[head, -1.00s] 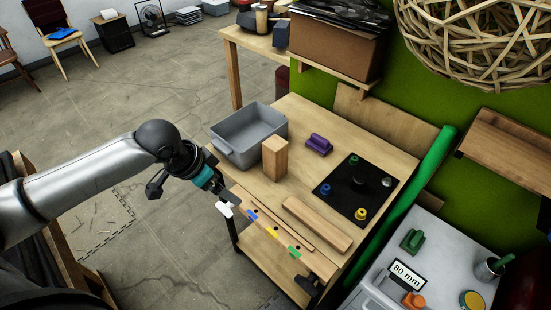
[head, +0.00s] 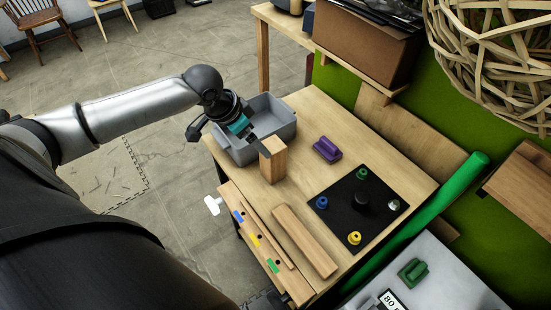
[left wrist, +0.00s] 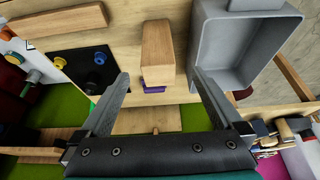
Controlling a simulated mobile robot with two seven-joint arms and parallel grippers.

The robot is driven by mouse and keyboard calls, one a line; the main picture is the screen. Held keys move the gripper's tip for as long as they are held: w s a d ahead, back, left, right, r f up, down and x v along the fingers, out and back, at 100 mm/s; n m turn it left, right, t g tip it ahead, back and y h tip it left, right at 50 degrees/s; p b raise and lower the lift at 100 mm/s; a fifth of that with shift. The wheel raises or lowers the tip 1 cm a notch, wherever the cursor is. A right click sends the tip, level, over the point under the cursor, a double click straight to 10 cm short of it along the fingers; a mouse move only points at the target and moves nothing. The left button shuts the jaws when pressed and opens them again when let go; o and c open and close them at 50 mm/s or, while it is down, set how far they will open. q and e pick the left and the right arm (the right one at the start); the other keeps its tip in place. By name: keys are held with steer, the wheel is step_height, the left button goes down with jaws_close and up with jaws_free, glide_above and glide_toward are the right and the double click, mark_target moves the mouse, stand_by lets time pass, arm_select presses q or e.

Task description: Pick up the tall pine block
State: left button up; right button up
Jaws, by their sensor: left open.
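The tall pine block (head: 273,162) stands upright on the wooden table beside the grey bin. My left gripper (head: 260,142) is open and empty, over the bin's near corner and close to the block's top. In the left wrist view the block (left wrist: 157,52) shows between the two spread fingers of the left gripper (left wrist: 162,78), with a gap on each side. I cannot tell whether the fingertips are beside the block or short of it. My right gripper is not in view.
The grey bin (head: 284,109) stands close behind the block. A purple block (head: 327,150) lies to its right, and a black board (head: 335,215) with several coloured pegs is farther right. A flat wooden bar (head: 304,241) lies near the front edge.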

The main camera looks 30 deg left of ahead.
mark_target(273, 157)
arm_select(q)
steer(key=x, duration=0.8)
steer(key=b+x, duration=0.1)
steer(key=x, duration=0.3)
steer(key=shift+w+d, duration=0.15)
steer(key=shift+d, duration=0.15)
steer(key=shift+c, duration=0.2)
steer(key=c, duration=1.5)
jaws_close()
steer(key=shift+r, duration=0.15)
